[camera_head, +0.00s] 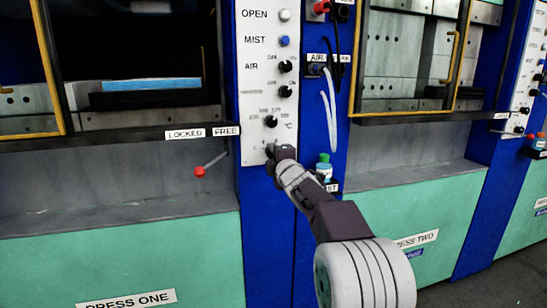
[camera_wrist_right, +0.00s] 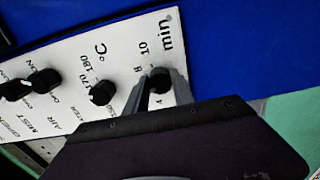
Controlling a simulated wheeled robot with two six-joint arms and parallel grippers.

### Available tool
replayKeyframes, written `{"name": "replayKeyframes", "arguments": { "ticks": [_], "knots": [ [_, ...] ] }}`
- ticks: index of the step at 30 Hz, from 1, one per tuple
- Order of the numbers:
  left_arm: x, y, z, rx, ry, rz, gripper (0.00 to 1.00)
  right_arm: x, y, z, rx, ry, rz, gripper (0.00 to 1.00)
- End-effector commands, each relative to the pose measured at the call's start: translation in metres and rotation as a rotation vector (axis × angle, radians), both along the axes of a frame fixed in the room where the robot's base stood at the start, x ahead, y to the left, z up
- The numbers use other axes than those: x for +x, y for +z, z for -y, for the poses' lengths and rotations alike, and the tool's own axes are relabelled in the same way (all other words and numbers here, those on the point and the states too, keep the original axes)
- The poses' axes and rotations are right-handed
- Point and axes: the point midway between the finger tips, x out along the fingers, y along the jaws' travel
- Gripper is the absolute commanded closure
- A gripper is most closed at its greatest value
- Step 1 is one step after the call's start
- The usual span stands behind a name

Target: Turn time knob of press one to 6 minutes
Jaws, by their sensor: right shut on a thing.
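The time knob (camera_wrist_right: 160,80) is a black round knob at the "min." end of the white control panel (camera_head: 252,100) of press one. The wrist view shows its marks 4, 8 and 10; its pointer cannot be made out. My right gripper (camera_head: 272,151) reaches the bottom of the panel and hides the knob in the head view. In the wrist view its two grey fingers (camera_wrist_right: 160,88) stand on either side of the knob, shut on it. My left gripper is not in view.
The black temperature knob (camera_head: 271,121) sits just above, and it shows in the wrist view (camera_wrist_right: 102,92). A red-tipped lever (camera_head: 200,171) juts out at left. A small bottle (camera_head: 324,168) and a hanging white hose (camera_head: 330,105) are close right of my right arm.

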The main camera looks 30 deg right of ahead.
Motion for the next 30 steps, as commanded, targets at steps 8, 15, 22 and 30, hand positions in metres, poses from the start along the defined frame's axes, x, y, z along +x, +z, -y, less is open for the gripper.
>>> {"name": "replayKeyframes", "arguments": {
  "ticks": [8,15,22,30],
  "knots": [
    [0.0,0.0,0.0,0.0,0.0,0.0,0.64,0.0,-0.001,0.0,-0.001,0.0,-0.003,1.0],
    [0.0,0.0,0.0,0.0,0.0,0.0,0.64,0.0,-0.001,0.0,-0.001,0.0,-0.002,0.48],
    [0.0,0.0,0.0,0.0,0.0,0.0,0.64,0.0,0.0,0.0,-0.001,0.0,-0.001,0.48],
    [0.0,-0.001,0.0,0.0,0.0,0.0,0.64,-0.039,0.001,-0.009,-0.002,-0.001,0.0,0.48]
  ]
}}
